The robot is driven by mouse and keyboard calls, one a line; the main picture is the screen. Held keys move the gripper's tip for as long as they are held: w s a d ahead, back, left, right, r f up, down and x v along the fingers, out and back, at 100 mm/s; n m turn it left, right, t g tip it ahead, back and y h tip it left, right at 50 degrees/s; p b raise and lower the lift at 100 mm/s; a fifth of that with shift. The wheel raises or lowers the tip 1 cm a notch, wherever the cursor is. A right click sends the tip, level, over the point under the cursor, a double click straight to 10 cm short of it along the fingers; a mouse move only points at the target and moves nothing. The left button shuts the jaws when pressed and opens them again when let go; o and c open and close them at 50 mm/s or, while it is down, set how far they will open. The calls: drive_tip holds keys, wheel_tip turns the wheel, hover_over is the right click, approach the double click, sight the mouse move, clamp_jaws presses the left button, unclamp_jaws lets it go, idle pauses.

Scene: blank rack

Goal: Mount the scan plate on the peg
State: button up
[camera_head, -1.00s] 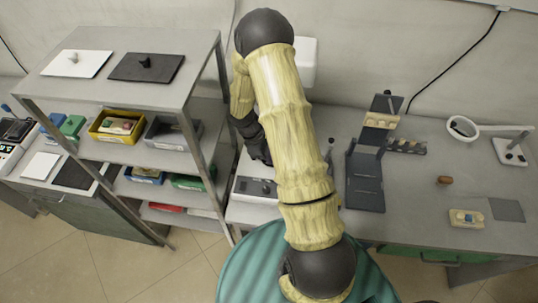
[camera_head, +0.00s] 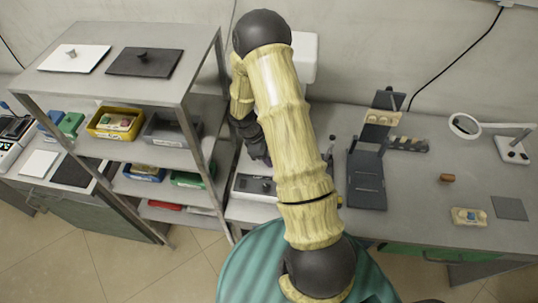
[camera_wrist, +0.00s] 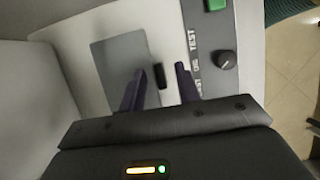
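In the wrist view, a flat grey plate (camera_wrist: 122,66) lies on a pale panel with a small dark upright tab (camera_wrist: 159,75) at its right edge; I take it for the scan plate, but cannot be sure. My gripper (camera_wrist: 160,84) is open, its two dark fingers on either side of the tab with gaps showing. Whether it is above the tab or level with it, I cannot tell. In the head view my gripper (camera_head: 256,150) is partly hidden behind my arm, above a white device (camera_head: 250,188). I cannot make out the peg for certain.
The panel has a black knob (camera_wrist: 226,60), a green button (camera_wrist: 215,4) and "TEST" lettering. A steel rack (camera_head: 205,92) with bins stands left. A dark stand (camera_head: 367,180), a ring lamp (camera_head: 465,126) and a small brown cylinder (camera_head: 447,178) are on the right bench.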

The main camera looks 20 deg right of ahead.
drive_tip(key=shift+r, duration=0.1)
drive_tip(key=b+v, duration=0.1)
drive_tip(key=v, duration=1.1)
drive_tip(key=shift+s, duration=0.1)
idle(0.7)
drive_tip(key=s+a+r+m+t+y, duration=0.2)
drive_tip(key=s+r+m, duration=0.2)
drive_tip(key=s, duration=0.3)
drive_tip(key=s+a+r+m+t+y, duration=0.1)
drive_tip(key=s+a+r+m+t, duration=0.2)
drive_tip(key=s+r+m, duration=0.2)
drive_tip(key=shift+s+a+r+m+y, duration=0.25)
drive_tip(key=shift+s+r+m+y, duration=0.15)
drive_tip(key=shift+s+m, duration=0.65)
